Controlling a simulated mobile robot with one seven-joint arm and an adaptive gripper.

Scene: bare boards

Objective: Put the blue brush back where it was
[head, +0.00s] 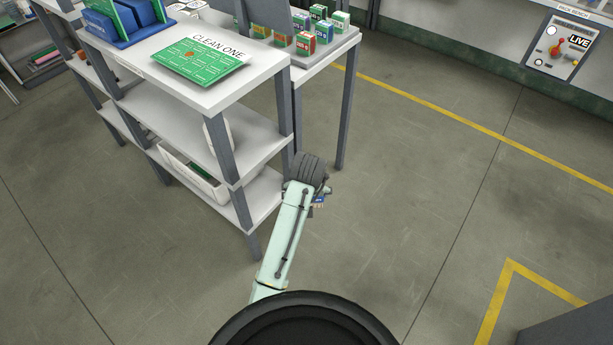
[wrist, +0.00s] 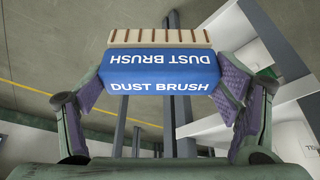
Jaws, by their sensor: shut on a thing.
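The blue brush (wrist: 165,75) fills the upper middle of the wrist view. It is a blue block lettered "DUST BRUSH", with a row of pale tan bristles (wrist: 160,38) along its top side. My gripper (wrist: 163,88) is shut on it, with one finger at each end of the block. In the head view my arm reaches up beside the white shelf unit. A little blue of the brush (head: 320,199) shows there just past the wrist; the rest is hidden. The picture does not mark where the brush was before.
The shelf unit (head: 190,47) bears a green board (head: 195,62) labelled "CLEAN ONE" and a blue rack (head: 122,22). A white bin (head: 190,178) sits on a lower shelf. Small boxes (head: 305,42) stand on the table behind.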

